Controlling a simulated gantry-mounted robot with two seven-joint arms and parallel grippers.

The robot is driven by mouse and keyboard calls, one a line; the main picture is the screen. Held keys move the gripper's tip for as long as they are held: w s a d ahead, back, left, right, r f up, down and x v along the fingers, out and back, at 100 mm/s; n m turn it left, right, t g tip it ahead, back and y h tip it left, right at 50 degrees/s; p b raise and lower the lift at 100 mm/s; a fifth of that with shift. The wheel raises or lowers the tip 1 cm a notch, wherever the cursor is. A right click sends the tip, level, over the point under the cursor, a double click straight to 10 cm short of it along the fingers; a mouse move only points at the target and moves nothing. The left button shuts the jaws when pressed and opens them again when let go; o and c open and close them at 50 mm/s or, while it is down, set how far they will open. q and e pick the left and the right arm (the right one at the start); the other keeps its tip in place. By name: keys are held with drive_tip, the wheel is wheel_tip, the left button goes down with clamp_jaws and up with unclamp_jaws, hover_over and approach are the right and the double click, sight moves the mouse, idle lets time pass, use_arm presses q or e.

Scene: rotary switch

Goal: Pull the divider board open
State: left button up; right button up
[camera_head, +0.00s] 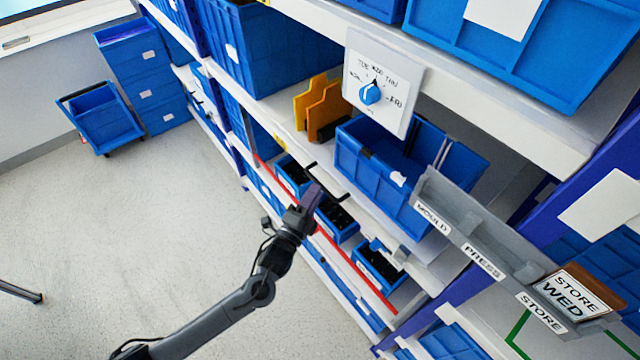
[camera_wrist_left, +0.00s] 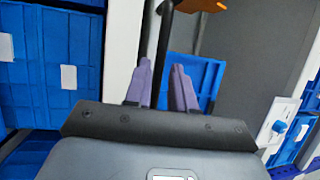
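My left gripper (camera_head: 313,194) is in front of the shelf rack, pointing up toward the shelf edge. In the left wrist view its two purple fingers (camera_wrist_left: 160,88) stand apart, with no board between them. A thin black bar (camera_wrist_left: 166,35) runs down toward the gap between the fingers; I cannot tell whether it is inside the gap or behind it. In the head view a black handle-like bar (camera_head: 335,197) is right beside the fingertips. A yellow and an orange upright board (camera_head: 326,104) stand on the shelf above; I cannot tell which part is the divider board. My right gripper is out of view.
A white panel with a blue rotary knob (camera_head: 370,93) hangs on the upper shelf edge. A blue bin (camera_head: 365,170) and small blue bins with black contents (camera_head: 378,268) are close to the gripper. A red strip (camera_head: 352,268) runs along the lower shelf.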

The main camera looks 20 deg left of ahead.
sight(321, 184)
use_arm(q)
drive_tip(key=shift+x, duration=1.95)
drive_tip(key=shift+d, duration=0.1)
clamp_jaws()
